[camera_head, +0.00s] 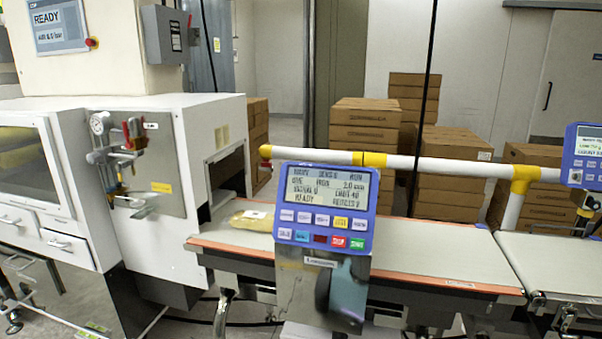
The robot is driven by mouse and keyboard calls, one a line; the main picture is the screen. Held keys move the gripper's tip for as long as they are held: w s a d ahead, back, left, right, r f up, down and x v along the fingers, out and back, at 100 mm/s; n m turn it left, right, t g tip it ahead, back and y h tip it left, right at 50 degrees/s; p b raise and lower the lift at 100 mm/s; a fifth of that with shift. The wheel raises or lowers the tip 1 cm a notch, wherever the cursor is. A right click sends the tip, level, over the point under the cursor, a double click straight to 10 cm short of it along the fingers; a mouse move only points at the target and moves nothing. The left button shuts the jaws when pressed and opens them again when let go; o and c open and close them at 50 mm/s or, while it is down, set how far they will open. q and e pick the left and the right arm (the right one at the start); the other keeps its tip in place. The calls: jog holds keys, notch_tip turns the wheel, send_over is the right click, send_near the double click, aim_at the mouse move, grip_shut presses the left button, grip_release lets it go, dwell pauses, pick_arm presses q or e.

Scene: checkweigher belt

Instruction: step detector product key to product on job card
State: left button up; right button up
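The detector panel (325,209) is a blue-framed unit facing me at the middle of the view. Its grey-green screen (327,189) carries several text lines, partly too blurred to read; READY seems to stand at lower left. Two rows of small keys lie below the screen. The upper row has pale keys and a yellow key (340,222). The lower row includes a red key (338,241) and a green key (357,244). I cannot pick out a job card. Neither of my grippers is clearly visible.
A conveyor belt (430,248) runs behind the panel, with a yellowish pack (252,221) near the white machine's (165,250) opening. A white and yellow rail (440,166) crosses behind. Another blue panel (585,157) is at the right edge. Cartons (365,132) stand behind.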

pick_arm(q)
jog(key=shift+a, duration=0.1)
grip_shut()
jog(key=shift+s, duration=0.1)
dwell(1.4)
